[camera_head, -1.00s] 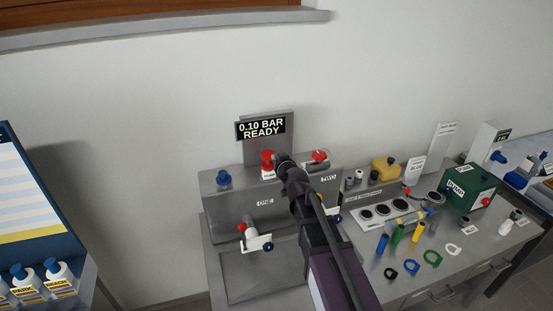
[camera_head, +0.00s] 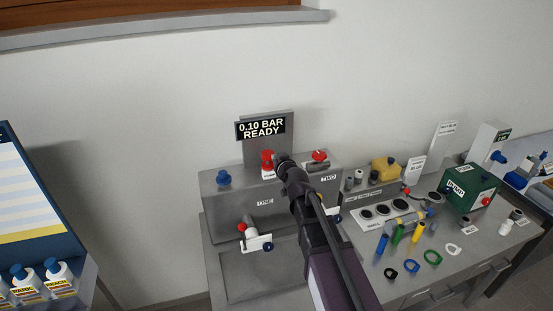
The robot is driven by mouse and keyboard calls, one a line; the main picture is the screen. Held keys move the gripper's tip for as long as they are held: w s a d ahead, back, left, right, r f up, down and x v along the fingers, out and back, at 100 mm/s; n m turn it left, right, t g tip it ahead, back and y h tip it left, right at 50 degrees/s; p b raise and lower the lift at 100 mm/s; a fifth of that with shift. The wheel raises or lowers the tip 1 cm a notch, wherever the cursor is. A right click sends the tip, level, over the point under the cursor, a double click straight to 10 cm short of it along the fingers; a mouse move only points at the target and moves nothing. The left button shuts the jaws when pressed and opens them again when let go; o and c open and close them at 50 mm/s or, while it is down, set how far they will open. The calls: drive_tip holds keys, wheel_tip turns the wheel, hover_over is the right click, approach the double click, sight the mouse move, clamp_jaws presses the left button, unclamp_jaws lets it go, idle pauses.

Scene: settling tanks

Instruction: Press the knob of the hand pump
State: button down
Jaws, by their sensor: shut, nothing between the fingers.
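A red knob (camera_head: 267,156) stands on top of the grey two-station unit (camera_head: 225,197), above a small white label and below the sign (camera_head: 261,129) that reads 0.10 BAR READY. It seems to be the hand pump's knob, but its label is too small to read. My gripper (camera_head: 281,160) is dark and shut, with nothing in it. Its tip is just right of the red knob in the picture and partly overlaps its label. I cannot tell whether they touch. My arm hides part of the unit's front between ONE and TWO.
A white fitting (camera_head: 257,240) with red and blue knobs juts from the front.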

wheel_tip(320, 180, up, 3)
drive_tip(key=p, duration=0.3)
drive_tip(key=shift+w+d+r, duration=0.1)
drive_tip(key=shift+w, duration=0.05)
drive_tip(key=shift+w, duration=0.15)
idle(0.6)
drive_tip(key=b, duration=0.2)
hover_over(269, 155)
wheel_tip(269, 155, down, 3)
drive_tip(key=shift+r, duration=0.2)
drive_tip(key=shift+w+f+b, duration=0.2)
drive_tip(key=shift+f+b, duration=0.15)
drive_tip(key=shift+b, duration=0.15)
drive_tip(key=shift+s+f+b, duration=0.15)
drive_tip(key=shift+f+b, duration=0.75)
drive_tip(key=shift+b, duration=0.05)
drive_tip(key=shift+f+b, duration=0.7)
